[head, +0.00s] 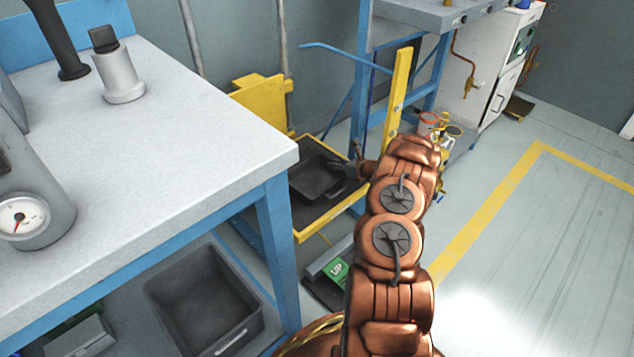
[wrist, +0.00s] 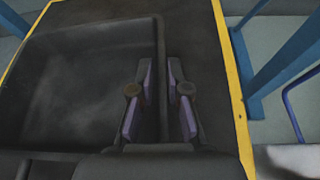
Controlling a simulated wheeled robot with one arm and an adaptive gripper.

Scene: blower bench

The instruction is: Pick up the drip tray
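The drip tray is most likely the shallow dark tray (head: 316,180) on the yellow-edged platform (head: 312,236) beyond the bench. In the wrist view the tray (wrist: 80,85) fills the left side, looks empty, and its right rim runs up the picture. My gripper (wrist: 161,68) is open, with one finger on the inner side of this rim and one on the outer side. A gap shows between the fingers, and I cannot tell whether either touches the rim. In the head view my gripper (head: 350,169) is at the tray's right side, partly hidden by my arm.
A grey-topped bench (head: 200,130) with blue legs stands at the left, with a deeper black bin (head: 205,300) beneath it. A yellow post (head: 397,100) and a blue frame stand close behind my arm. The floor at the right is clear.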

